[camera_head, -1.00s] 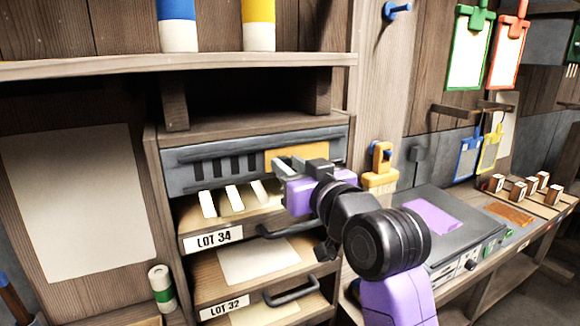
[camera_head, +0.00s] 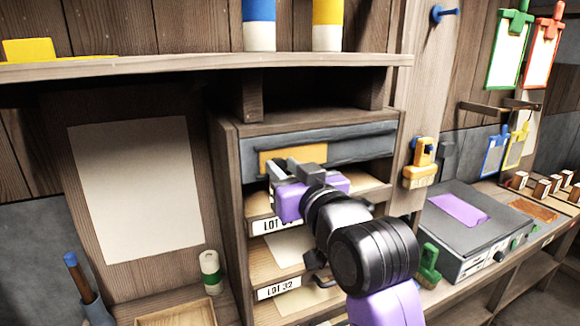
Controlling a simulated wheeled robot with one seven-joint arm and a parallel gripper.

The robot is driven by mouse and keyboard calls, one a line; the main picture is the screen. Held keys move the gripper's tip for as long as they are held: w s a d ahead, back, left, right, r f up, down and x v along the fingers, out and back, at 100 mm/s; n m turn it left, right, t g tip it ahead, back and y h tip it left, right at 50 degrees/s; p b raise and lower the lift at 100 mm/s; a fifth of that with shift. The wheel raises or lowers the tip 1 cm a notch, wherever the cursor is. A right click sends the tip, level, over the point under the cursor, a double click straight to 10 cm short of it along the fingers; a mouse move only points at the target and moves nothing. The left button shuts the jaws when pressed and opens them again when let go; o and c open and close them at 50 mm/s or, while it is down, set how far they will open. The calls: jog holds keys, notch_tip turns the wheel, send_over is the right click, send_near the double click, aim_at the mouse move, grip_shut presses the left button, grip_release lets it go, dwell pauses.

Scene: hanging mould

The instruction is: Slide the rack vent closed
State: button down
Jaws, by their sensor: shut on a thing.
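The rack vent (camera_head: 365,146) is a grey panel with rails across the top of the wooden rack. Its orange slide plate (camera_head: 292,158) sits toward the left end of the panel. No dark slots show on the panel; the plate lies over the left part, where they would be. My gripper (camera_head: 276,175) is at the lower front of the plate, shut on the slide. The exact grip point is hidden by the gripper's body.
Below are drawers with labels LOT 34 and LOT 32 (camera_head: 279,288), partly hidden by my arm. A shelf (camera_head: 200,68) runs above. A grey machine (camera_head: 470,215) stands on the right bench.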

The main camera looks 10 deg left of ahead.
jog(key=shift+s+a+f, duration=0.1)
jog(key=shift+s+a, duration=0.05)
jog(key=shift+a, duration=0.1)
jog(key=c, duration=1.2)
grip_release()
jog(key=shift+s+a, duration=0.1)
jog(key=shift+o, duration=0.2)
jog(key=b+v, duration=0.2)
jog(key=v, duration=0.5)
jog(key=shift+s+d, duration=0.3)
